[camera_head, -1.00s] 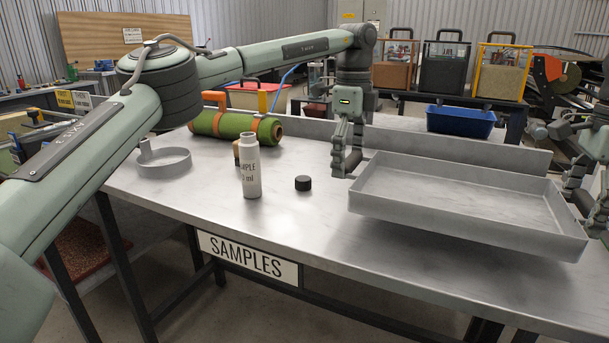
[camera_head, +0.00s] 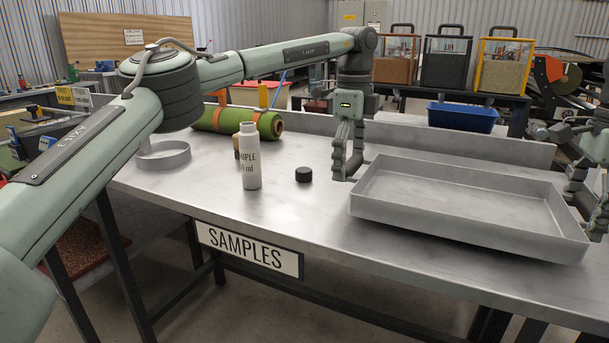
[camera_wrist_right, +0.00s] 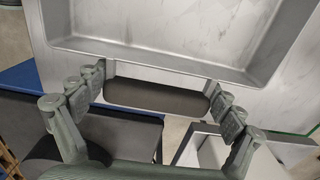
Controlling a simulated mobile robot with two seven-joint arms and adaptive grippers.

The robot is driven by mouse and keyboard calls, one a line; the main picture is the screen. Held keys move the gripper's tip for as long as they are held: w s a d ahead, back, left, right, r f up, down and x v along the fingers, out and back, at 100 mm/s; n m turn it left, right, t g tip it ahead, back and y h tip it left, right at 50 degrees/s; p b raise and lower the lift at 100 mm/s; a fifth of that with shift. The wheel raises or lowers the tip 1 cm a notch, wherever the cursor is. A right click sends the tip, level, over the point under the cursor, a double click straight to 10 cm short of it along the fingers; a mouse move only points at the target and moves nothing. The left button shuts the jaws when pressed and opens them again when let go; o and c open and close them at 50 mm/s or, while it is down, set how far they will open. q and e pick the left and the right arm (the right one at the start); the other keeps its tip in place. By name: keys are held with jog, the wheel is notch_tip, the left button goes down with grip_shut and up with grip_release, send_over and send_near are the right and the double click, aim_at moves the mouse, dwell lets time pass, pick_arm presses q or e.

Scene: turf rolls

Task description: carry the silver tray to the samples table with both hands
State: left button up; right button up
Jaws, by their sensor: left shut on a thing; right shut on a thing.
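The silver tray (camera_head: 455,229) is a shallow, empty rectangular metal tray, level over the right part of the samples table (camera_head: 310,222). A gap beneath it is too small to tell. My left gripper (camera_head: 345,172) is shut on the tray's left end. My right gripper (camera_head: 590,205) is at the tray's right end, partly cut off by the picture edge. In the right wrist view the right gripper (camera_wrist_right: 158,98) is shut at the tray's end handle, beside the tray wall (camera_wrist_right: 150,62). The table's SAMPLES sign (camera_head: 247,247) hangs on its front edge.
A white sample bottle (camera_head: 250,165) and a black cap (camera_head: 303,174) stand left of the tray. A grey ring-shaped dish (camera_head: 163,156) and a green turf roll (camera_head: 235,121) are further left. A blue bin (camera_head: 463,118) stands behind the table's raised back edge (camera_head: 460,147).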

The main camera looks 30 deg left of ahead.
pick_arm(q)
jog(key=shift+f+b, duration=0.6)
jog(key=shift+f, duration=0.3)
pick_arm(e)
jog(key=shift+f, duration=0.9)
pick_arm(q)
jog(key=o, duration=1.3)
pick_arm(e)
jog(key=o, duration=1.4)
jog(key=shift+c, duration=0.2)
pick_arm(q)
jog(key=shift+o, duration=0.2)
jog(key=shift+r, duration=0.1)
pick_arm(e)
jog(key=shift+r, duration=0.1)
pick_arm(q)
jog(key=shift+r, duration=0.1)
notch_tip(320, 180, up, 12)
jog(key=shift+f, duration=0.2)
jog(key=shift+r, duration=0.1)
pick_arm(e)
jog(key=shift+r, duration=0.3)
notch_tip(320, 180, up, 11)
jog(key=shift+r, duration=0.2)
pick_arm(q)
jog(key=shift+s, duration=0.1)
pick_arm(e)
jog(key=shift+s+f, duration=0.1)
